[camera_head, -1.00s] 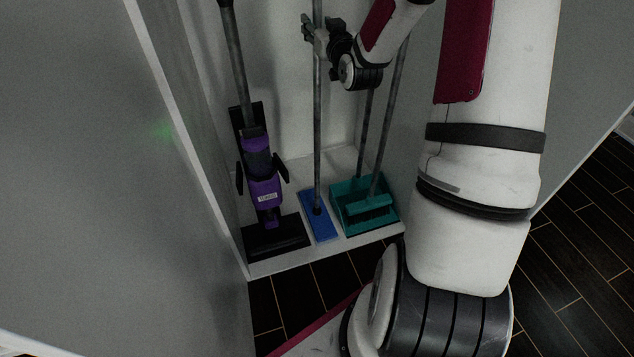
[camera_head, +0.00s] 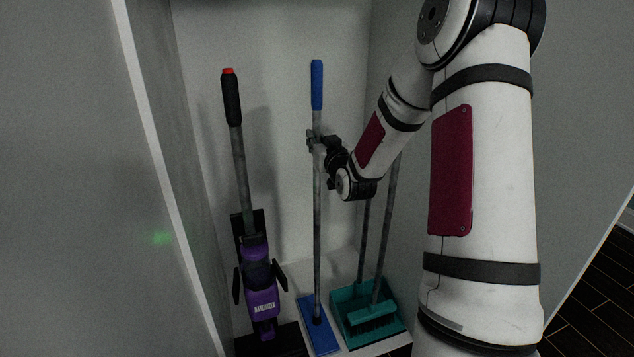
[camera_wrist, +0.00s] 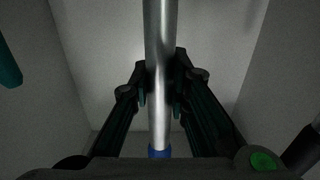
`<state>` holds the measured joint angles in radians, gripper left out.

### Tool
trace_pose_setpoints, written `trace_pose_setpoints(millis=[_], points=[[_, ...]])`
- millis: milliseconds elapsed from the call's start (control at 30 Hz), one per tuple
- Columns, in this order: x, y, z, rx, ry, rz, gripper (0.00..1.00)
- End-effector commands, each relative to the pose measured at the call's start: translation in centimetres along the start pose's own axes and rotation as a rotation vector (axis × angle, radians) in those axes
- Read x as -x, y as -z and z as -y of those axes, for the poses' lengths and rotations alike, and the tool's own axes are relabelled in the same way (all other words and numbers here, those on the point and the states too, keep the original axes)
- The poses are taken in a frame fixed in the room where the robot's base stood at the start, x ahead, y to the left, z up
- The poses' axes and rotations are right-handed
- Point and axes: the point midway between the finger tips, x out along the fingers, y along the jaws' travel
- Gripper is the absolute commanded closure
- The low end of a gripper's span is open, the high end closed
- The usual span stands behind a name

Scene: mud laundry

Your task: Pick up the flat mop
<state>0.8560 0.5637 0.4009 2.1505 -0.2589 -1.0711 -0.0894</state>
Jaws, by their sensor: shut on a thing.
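The flat mop (camera_head: 317,220) stands upright in the closet, with a blue grip at the top, a grey metal pole and a flat blue head (camera_head: 319,335) on the closet floor. My gripper (camera_head: 316,143) is shut on the pole a little below the blue grip. In the wrist view, the mop pole (camera_wrist: 158,110) runs between the two dark fingers of my gripper (camera_wrist: 160,85), which press on it from both sides. Part of the blue grip (camera_wrist: 159,152) shows at the bottom of that view.
A purple and black upright vacuum (camera_head: 258,280) stands left of the mop. A teal dustpan (camera_head: 345,312) and a teal broom (camera_head: 372,310) with grey poles stand close on its right. Closet walls (camera_head: 205,200) enclose both sides and the back.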

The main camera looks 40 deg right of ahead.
Motion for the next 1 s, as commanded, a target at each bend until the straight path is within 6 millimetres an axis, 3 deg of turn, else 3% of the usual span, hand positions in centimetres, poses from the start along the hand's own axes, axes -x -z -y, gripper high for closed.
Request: trace_pose_setpoints(millis=[500, 767, 1000], points=[[0.1, 3.7, 0.0, 0.002, 0.0, -0.004, 1.0], [2.5, 3.8, 0.0, 0.002, -0.001, -0.003, 1.0], [6.3, 4.1, -0.1, 0.002, -0.001, -0.002, 1.0]])
